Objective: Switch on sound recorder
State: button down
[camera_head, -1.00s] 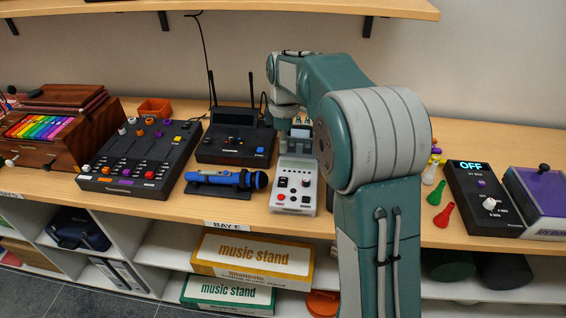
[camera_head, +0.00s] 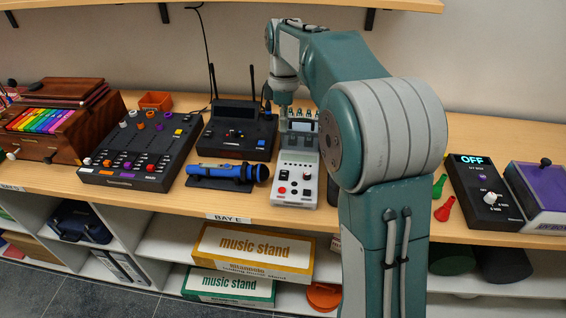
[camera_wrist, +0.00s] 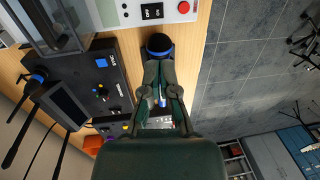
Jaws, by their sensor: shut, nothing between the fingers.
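A white-grey device (camera_head: 297,180) with a red button and dark knobs stands on the shelf top, left of my arm. I take it to be the sound recorder, but no name on it is readable. In the wrist view, part of a white panel (camera_wrist: 160,12) shows at the top edge, with a red button and black OFF and ON labels. My gripper (camera_wrist: 159,72) is shut and empty. In the wrist view its fingertips overlap the blue microphone (camera_wrist: 159,44); whether they touch it I cannot tell.
The blue microphone (camera_head: 225,174) lies on a dark stand left of the white device. Behind it is a black receiver (camera_head: 238,130) with antennas. A black mixer (camera_head: 140,150) is farther left. A box reading OFF (camera_head: 482,195) stands right of my arm.

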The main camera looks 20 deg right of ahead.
aim_at(284, 173)
jog(key=f, duration=0.4)
jog(key=s+f, duration=0.1)
jog(key=f, duration=0.9)
jog(key=shift+s+a, duration=0.3)
jog(key=shift+f, duration=0.2)
jog(key=shift+w, duration=0.1)
jog(key=shift+w+d+r, duration=0.25)
jog(key=shift+w+r, duration=0.05)
jog(key=shift+w, duration=0.25)
notch_tip(284, 173, up, 12)
jog(key=w, duration=0.1)
jog(key=shift+w+d, duration=0.25)
jog(key=shift+d, duration=0.05)
